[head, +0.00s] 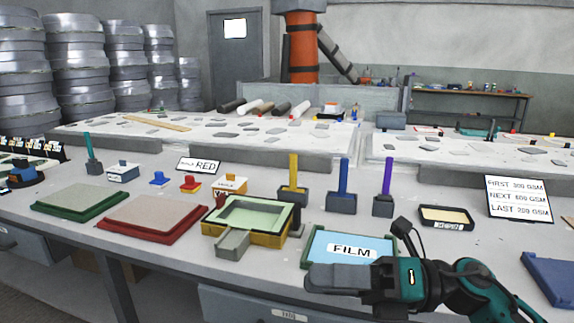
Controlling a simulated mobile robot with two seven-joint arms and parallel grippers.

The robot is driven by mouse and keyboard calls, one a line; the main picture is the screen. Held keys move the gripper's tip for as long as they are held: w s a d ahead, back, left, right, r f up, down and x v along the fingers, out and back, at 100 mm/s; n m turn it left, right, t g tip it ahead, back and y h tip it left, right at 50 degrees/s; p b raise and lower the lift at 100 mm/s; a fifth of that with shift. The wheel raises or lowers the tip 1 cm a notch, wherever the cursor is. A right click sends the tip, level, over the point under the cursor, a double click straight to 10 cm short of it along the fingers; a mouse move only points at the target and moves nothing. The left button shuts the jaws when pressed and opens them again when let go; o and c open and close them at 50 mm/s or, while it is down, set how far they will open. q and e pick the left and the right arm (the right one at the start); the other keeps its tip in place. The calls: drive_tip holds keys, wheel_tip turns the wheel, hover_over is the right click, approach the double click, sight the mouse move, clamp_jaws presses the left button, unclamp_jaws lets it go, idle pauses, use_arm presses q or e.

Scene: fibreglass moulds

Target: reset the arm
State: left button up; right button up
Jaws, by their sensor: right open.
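My right gripper (335,279) comes in from the lower right in the head view. It is open, and nothing shows between its fingers. It hangs over the front edge of the table (150,228), in front of the blue tray labelled FILM (318,248), and covers part of that tray's near side. The teal and black wrist lies to the right of the fingers. My left gripper is not in the head view.
A yellow and green mould (273,241) stands left of the FILM tray. Red (140,237) and green (62,214) framed trays lie further left. Upright-handled tools, including a yellow one (293,170), stand behind. A sign (518,199) and blue tray (553,273) are at right.

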drive_tip(key=w+d+f+m+t+h+p, duration=0.2)
drive_tip(key=d+f+m+t+h, duration=0.25)
drive_tip(key=m+t, duration=0.7)
drive_tip(key=w+d+f+m+t+h+p, duration=0.1)
drive_tip(key=d+f+m+t+h+p, duration=0.3)
drive_tip(key=m, duration=1.3)
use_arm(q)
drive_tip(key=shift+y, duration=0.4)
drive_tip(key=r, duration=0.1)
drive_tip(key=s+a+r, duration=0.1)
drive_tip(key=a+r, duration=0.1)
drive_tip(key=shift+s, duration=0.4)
use_arm(e)
drive_tip(key=s+d+f+m+g+h, duration=0.2)
drive_tip(key=s+f+m+h, duration=0.2)
drive_tip(key=f, duration=0.6)
drive_tip(key=s+d+f+m+g+h, duration=0.1)
drive_tip(key=s+f+m+g+h, duration=0.2)
drive_tip(key=s+f+m, duration=0.5)
drive_tip(key=shift+s+d+f+h, duration=0.4)
drive_tip(key=shift+s+f+h, duration=0.2)
drive_tip(key=shift+f+h, duration=0.2)
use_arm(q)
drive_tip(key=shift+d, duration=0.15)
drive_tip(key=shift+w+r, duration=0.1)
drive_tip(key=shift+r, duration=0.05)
